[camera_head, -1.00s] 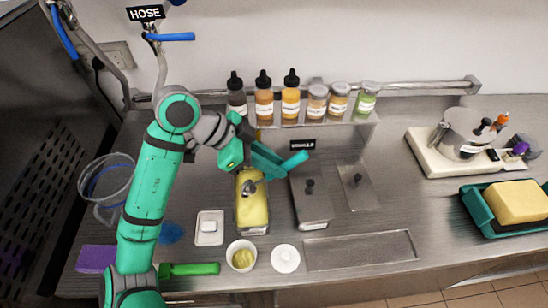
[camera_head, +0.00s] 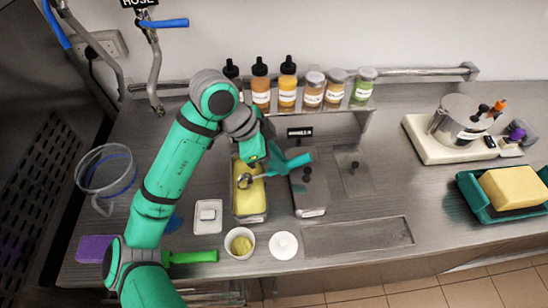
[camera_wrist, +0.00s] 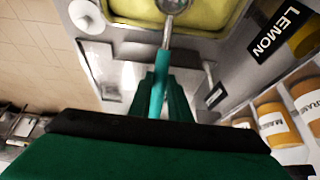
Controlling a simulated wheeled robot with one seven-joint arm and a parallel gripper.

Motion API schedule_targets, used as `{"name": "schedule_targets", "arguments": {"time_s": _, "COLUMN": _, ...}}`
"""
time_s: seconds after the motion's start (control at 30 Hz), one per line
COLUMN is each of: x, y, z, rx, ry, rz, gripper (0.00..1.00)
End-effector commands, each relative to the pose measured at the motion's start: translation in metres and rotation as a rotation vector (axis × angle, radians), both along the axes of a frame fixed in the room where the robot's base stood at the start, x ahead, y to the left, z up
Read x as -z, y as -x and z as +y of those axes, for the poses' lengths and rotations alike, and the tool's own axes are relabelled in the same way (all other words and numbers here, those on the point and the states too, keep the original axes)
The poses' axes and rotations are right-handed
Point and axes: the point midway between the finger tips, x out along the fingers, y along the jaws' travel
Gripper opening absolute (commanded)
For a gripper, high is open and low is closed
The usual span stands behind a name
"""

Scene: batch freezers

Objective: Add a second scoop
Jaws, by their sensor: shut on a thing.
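My gripper (camera_head: 268,162) is shut on the teal handle of a scoop (camera_head: 292,164). The handle also shows in the wrist view (camera_wrist: 158,90), with a metal shaft leading to the scoop's round head. The metal scoop head (camera_head: 244,181) is over the yellow ice cream in a long tub (camera_head: 250,218); I cannot tell how deep it sits or whether it holds any. The tub's yellow contents (camera_wrist: 212,14) show at the top of the wrist view. A white cup (camera_head: 238,243) with yellow ice cream in it stands in front of the tub.
A white round disc (camera_head: 283,245) lies right of the cup. Covered tubs (camera_head: 308,190) stand right of the yellow one. Bottles and jars (camera_head: 312,90) line the shelf behind. A small white dish (camera_head: 208,216) is left. The right counter holds a teal tray (camera_head: 490,214).

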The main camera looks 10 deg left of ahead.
Motion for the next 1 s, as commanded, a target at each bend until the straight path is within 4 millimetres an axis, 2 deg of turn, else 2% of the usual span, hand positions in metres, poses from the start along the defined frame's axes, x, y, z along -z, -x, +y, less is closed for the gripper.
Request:
{"name": "schedule_targets", "arguments": {"time_s": 0.63, "x": -0.041, "y": -0.001, "z": -0.001, "rx": 0.0, "ry": 0.007, "rz": -0.003, "gripper": 0.0}}
{"name": "schedule_targets", "arguments": {"time_s": 1.0, "x": -0.045, "y": -0.006, "z": -0.017, "rx": 0.001, "ry": -0.239, "rz": 0.072, "gripper": 0.0}}
